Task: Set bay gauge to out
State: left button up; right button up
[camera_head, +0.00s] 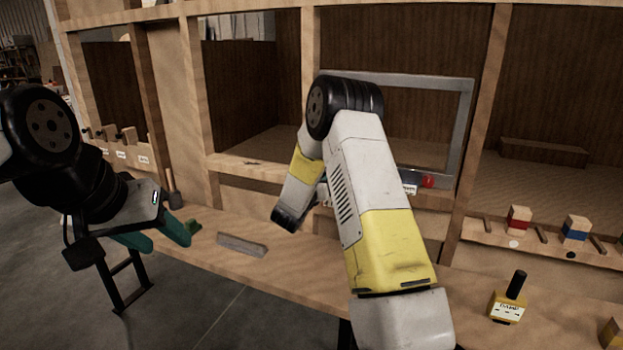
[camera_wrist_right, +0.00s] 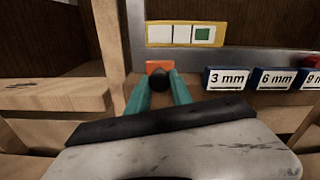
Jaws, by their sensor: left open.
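In the right wrist view, the teal fingers of my right gripper (camera_wrist_right: 160,88) stand on either side of a round black knob (camera_wrist_right: 160,78). The knob sits in front of an orange-red block (camera_wrist_right: 158,66). Whether the fingers press on the knob is not clear. A yellow indicator bar (camera_wrist_right: 186,34) above it has three windows, the right one green and the other two white. No label reading "bay gauge" or "out" is legible. In the head view my right arm hides its own fingertips. My left gripper (camera_head: 168,241) is open and empty at the left, near the bench edge.
Blue tags marked 3 mm (camera_wrist_right: 227,78) and 6 mm (camera_wrist_right: 274,79) are right of the knob. A grey metal frame (camera_head: 465,125) surrounds an opening. A grey bar (camera_head: 242,245) and a yellow block with a black handle (camera_head: 507,307) are on the bench.

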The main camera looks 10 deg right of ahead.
grip_shut()
jog(key=shift+a, duration=0.1)
dwell(1.0)
jog(key=shift+v, duration=2.15)
jog(key=o, duration=0.7)
grip_release()
jog(key=shift+o, duration=0.2)
jog(key=v, duration=0.8)
